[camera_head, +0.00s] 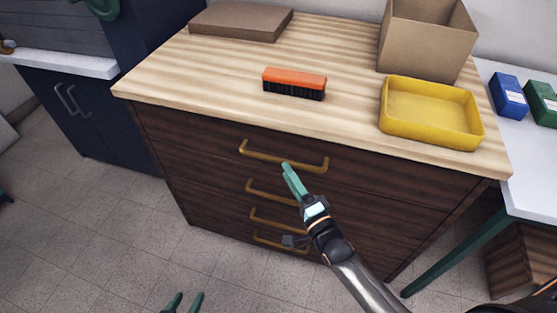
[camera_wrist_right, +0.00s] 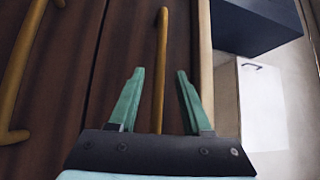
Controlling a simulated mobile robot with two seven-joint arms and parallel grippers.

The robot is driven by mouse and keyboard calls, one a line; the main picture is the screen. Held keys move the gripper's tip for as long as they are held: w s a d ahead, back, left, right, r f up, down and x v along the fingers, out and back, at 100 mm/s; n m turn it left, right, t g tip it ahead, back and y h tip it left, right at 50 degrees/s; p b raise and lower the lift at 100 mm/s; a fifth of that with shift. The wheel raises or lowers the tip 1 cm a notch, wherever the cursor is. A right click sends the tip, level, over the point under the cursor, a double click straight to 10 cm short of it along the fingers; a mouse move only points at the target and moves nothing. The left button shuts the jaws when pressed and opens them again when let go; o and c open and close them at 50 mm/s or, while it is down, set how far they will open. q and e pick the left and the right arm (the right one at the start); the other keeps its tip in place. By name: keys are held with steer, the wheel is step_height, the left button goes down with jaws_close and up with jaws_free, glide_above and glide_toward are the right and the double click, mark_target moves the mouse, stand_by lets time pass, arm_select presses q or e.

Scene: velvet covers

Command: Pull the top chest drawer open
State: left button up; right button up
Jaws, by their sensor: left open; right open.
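The dark wood chest (camera_head: 210,165) stands under a light striped top, with several drawers one above another. The top drawer (camera_head: 200,135) looks closed, flush with the front. Its brass bar handle (camera_head: 255,155) runs across it. My right gripper (camera_head: 287,166) is open at this handle, near its right half. In the right wrist view, the handle (camera_wrist_right: 163,50) runs between the two green fingers of my right gripper (camera_wrist_right: 159,74), apart from both; how deep it sits is unclear. My left gripper (camera_head: 184,298) is open and empty above the floor at the bottom edge.
On the chest top are an orange brush (camera_head: 294,80), a yellow tray (camera_head: 432,108), an open cardboard box (camera_head: 425,40) and a flat brown box (camera_head: 240,20). Lower handles (camera_head: 270,190) sit close below. A white table (camera_head: 535,190) stands at right, a dark cabinet (camera_head: 95,115) at left.

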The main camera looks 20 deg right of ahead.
mark_target(280, 159)
steer(key=x, duration=0.5)
steer(key=shift+w, duration=0.3)
steer(key=shift+c, duration=0.2)
jaws_close()
stand_by(0.9)
